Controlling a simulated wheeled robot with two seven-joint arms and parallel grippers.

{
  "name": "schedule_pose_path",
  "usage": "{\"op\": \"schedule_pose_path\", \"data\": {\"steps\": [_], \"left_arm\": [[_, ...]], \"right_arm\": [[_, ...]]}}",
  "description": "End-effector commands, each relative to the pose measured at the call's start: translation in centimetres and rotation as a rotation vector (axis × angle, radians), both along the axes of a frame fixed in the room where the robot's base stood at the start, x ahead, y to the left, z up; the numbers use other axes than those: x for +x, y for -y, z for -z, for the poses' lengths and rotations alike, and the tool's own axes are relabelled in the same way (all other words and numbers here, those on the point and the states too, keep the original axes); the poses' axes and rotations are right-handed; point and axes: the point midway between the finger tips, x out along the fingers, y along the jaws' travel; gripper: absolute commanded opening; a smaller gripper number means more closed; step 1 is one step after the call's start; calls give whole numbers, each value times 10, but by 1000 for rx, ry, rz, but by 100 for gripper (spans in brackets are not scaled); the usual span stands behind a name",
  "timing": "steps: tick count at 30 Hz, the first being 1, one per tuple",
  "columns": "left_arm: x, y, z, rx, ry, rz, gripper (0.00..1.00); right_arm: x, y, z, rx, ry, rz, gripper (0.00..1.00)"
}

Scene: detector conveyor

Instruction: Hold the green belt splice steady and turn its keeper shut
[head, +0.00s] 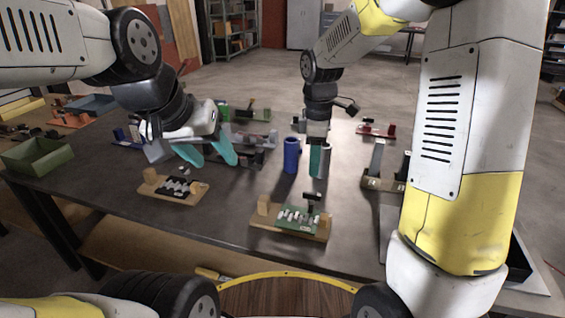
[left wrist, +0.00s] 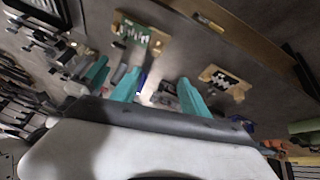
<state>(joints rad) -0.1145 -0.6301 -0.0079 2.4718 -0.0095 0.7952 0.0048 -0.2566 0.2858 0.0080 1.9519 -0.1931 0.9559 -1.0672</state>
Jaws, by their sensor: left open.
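The green belt splice (head: 297,219) lies on a wooden board at the table's front, with pale strips across it. Its dark keeper (head: 313,196) stands up at the back right. The splice also shows in the left wrist view (left wrist: 134,36). My left gripper (head: 205,158) is open and empty, with teal fingers, above the table to the left of the splice and behind a black splice. Its fingers show in the left wrist view (left wrist: 160,92). My right gripper (head: 319,160) points down behind the splice, apart from it. Its finger gap is not clear.
A black splice (head: 175,188) on a wooden board lies to the left. A blue cylinder (head: 291,155) stands beside my right gripper. A green bin (head: 38,155) is at far left. Grey uprights (head: 376,160) stand on the right. The table between the two boards is clear.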

Motion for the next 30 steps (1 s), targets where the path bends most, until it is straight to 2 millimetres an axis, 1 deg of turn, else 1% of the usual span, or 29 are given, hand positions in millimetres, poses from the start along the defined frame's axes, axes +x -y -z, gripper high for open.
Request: {"op": "schedule_pose_path", "data": {"steps": [4, 8, 14, 18, 24, 27, 30], "left_arm": [[29, 6, 13, 19, -77, 29, 53], [58, 15, 31, 43, -148, 57, 53], [99, 29, 69, 89, -255, 97, 53], [124, 41, 103, 129, -326, 127, 53], [151, 58, 156, 192, -418, 168, 53], [159, 63, 177, 218, -449, 182, 53], [164, 67, 192, 236, -468, 193, 53]], "right_arm": [[0, 0, 0, 0, 0, 2, 36], [0, 0, 0, 1, 0, 3, 36], [0, 0, 0, 1, 0, 4, 36], [0, 0, 0, 1, 0, 4, 36], [0, 0, 0, 1, 0, 4, 36], [0, 0, 0, 1, 0, 4, 36], [0, 0, 0, 1, 1, 4, 36]]}}
